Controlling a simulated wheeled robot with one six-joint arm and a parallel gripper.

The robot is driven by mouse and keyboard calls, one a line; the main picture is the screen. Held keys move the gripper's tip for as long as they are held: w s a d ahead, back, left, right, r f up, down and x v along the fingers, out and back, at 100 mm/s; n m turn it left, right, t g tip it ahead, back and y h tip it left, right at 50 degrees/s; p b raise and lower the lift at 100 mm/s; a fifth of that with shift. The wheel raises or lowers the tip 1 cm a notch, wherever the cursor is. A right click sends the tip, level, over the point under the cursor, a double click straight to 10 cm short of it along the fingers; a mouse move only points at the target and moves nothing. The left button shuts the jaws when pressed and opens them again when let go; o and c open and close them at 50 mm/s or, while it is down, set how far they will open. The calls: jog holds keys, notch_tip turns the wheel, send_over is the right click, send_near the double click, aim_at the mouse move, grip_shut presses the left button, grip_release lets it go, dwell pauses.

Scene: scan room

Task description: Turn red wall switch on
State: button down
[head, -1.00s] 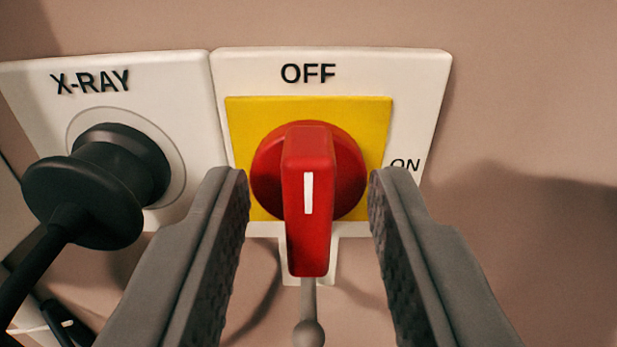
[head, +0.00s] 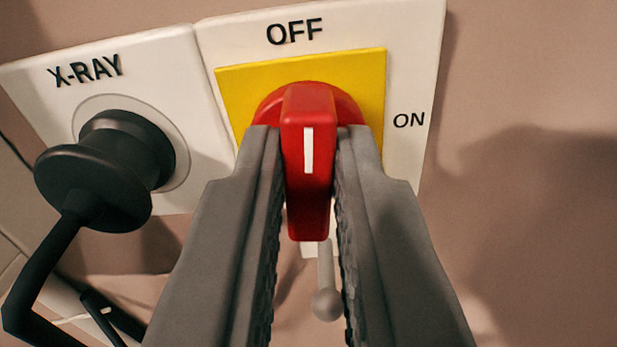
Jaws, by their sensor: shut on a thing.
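The red wall switch (head: 308,165) is a rotary knob with a raised handle and a white mark. It sits on a yellow square (head: 235,95) on a white plate (head: 415,60). OFF is printed above it and ON to its right. The handle stands upright in the picture, its white mark in line with OFF. My gripper (head: 308,150) is shut on the handle, one grey finger on each side. The fingers hide the lower sides of the knob and part of the yellow square.
Left of the switch, a black plug (head: 105,170) with a cable sits in a white plate (head: 55,110) marked X-RAY. A small grey lever with a round end (head: 327,304) hangs below the switch. The wall (head: 530,100) on the right is bare, with a shadow on it.

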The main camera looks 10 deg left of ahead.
jog(key=m, duration=0.4)
jog(key=shift+d, duration=0.1)
jog(key=m, duration=0.4)
jog(key=shift+f+m, duration=0.1)
jog(key=shift+m, duration=0.3)
jog(key=m, duration=0.3)
jog(key=shift+d+m, duration=0.1)
jog(key=shift+m, duration=0.2)
jog(key=shift+f+m, duration=0.15)
jog(key=shift+m, duration=1.85)
jog(key=c, duration=1.4)
grip_release()
jog(key=shift+c, duration=0.2)
